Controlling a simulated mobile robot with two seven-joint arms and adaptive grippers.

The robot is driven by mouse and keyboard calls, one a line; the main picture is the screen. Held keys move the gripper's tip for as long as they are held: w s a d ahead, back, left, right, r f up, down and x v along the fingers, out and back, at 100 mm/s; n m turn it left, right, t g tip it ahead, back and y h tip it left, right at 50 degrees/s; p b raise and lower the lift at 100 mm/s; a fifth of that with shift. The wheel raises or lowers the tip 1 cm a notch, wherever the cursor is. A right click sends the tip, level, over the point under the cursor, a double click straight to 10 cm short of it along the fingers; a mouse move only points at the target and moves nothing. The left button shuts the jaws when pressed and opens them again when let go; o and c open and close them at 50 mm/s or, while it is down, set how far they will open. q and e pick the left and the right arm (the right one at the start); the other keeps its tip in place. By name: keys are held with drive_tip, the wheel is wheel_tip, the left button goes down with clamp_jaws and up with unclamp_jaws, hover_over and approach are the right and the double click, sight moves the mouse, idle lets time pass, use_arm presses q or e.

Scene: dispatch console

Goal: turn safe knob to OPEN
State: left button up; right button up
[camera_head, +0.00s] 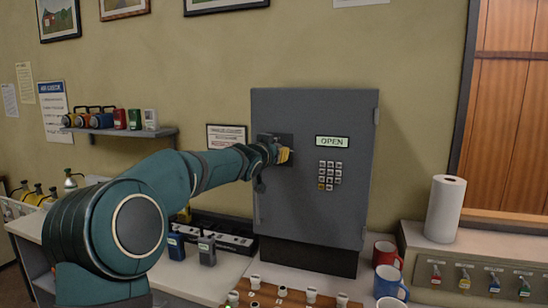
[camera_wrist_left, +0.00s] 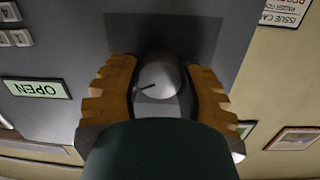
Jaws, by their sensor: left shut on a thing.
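The grey safe (camera_head: 345,180) stands on the counter, its front looking flush and closed. A pale green OPEN sign (camera_head: 332,141) is on its front, above a keypad (camera_head: 330,175). It shows upside down in the left wrist view (camera_wrist_left: 33,88). The round grey knob (camera_wrist_left: 160,76) sits on a dark plate, with a thin dark mark at its lower left. My left gripper (camera_head: 284,154) is at the knob, which it hides in the head view. Its yellow-brown fingers (camera_wrist_left: 160,88) are shut on the knob from both sides. My right gripper is not in view.
Red (camera_head: 386,255) and blue-rimmed (camera_head: 390,284) mugs stand right of the safe, near a paper roll (camera_head: 445,208). Radios (camera_head: 207,250) and a row of stamps or knobs (camera_head: 283,291) occupy the counter in front. A shelf (camera_head: 125,132) holds lamps at left.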

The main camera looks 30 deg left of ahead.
use_arm(q)
drive_tip(key=m+b, duration=0.1)
drive_tip(key=m, duration=0.2)
drive_tip(key=shift+y+b, duration=0.3)
drive_tip(key=shift+b, duration=0.1)
drive_tip(key=shift+m+b, duration=0.5)
drive_tip(key=shift+m, duration=0.3)
drive_tip(key=o, duration=1.2)
drive_tip(key=v, duration=0.7)
drive_tip(key=shift+s+d+r, duration=0.1)
drive_tip(key=shift+r, duration=0.05)
